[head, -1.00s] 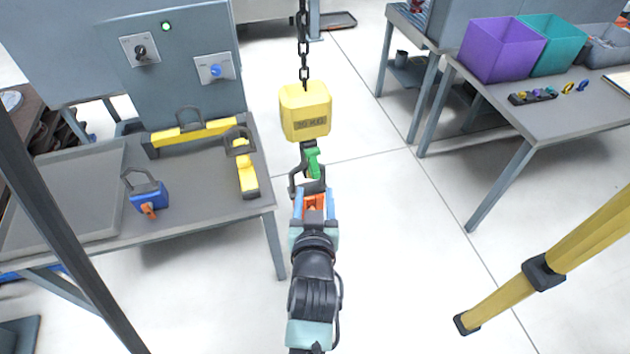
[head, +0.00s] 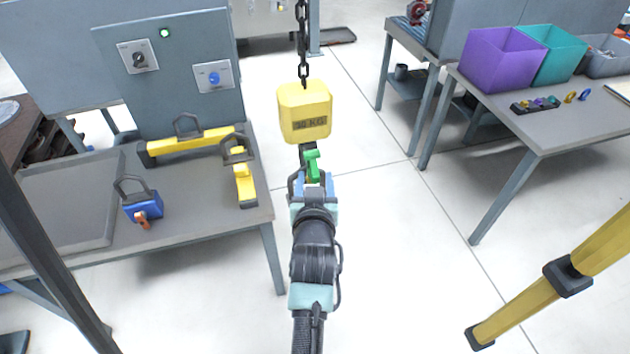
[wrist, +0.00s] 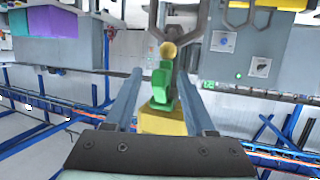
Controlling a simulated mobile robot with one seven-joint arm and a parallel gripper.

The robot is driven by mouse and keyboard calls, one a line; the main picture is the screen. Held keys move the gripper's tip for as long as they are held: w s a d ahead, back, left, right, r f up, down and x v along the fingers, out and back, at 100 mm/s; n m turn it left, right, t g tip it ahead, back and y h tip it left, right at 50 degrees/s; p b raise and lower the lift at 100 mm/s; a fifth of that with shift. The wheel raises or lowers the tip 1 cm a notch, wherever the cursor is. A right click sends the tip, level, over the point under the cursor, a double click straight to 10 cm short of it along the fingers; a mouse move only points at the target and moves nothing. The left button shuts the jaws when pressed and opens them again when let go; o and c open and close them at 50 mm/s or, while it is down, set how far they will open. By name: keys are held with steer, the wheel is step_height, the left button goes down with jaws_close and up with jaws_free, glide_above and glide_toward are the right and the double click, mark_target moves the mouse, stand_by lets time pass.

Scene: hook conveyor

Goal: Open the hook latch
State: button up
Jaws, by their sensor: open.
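A yellow hoist block (head: 305,112) hangs from a dark chain, with a dark hook (head: 293,183) below it. The green latch (head: 312,165) sits at the hook's upper part, just under the block. My gripper (head: 314,185) is at the hook, below the latch in the head view, and partly covers the hook. In the wrist view my gripper (wrist: 162,92) is open, with one finger on each side of the green latch (wrist: 160,85). The dark hook (wrist: 178,20) shows beyond it, and the yellow block (wrist: 160,124) below. Contact with the latch cannot be told.
A grey bench (head: 190,215) at left holds a blue padlock-shaped weight (head: 143,207), yellow handled pieces (head: 245,185) and an upright panel (head: 175,75). A table at right carries purple (head: 500,60) and teal bins. Floor between is clear.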

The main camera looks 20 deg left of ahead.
mark_target(319, 175)
jaws_close()
steer(key=shift+s+d+r+g+h+p, duration=0.2)
steer(key=shift+r+g+p, duration=0.35)
steer(key=shift+p, duration=1.35)
steer(key=shift+s+d+r+g+h+p, duration=0.1)
steer(key=shift+d+r+g+h+p, duration=0.3)
steer(key=shift+p, duration=1.5)
steer(key=shift+a+r, duration=0.1)
steer(key=shift+r+n+g+p, duration=0.3)
steer(key=shift+r+g+p, duration=0.15)
steer(key=shift+p, duration=0.45)
steer(key=shift+s+r+h+p, duration=0.1)
steer(key=shift+r+h+p, duration=0.25)
steer(key=shift+p, duration=0.7)
steer(key=shift+s+d+r+g+h+p, duration=0.25)
steer(key=shift+r+g+p, duration=0.2)
steer(key=shift+g, duration=0.35)
steer(key=shift+f, duration=0.1)
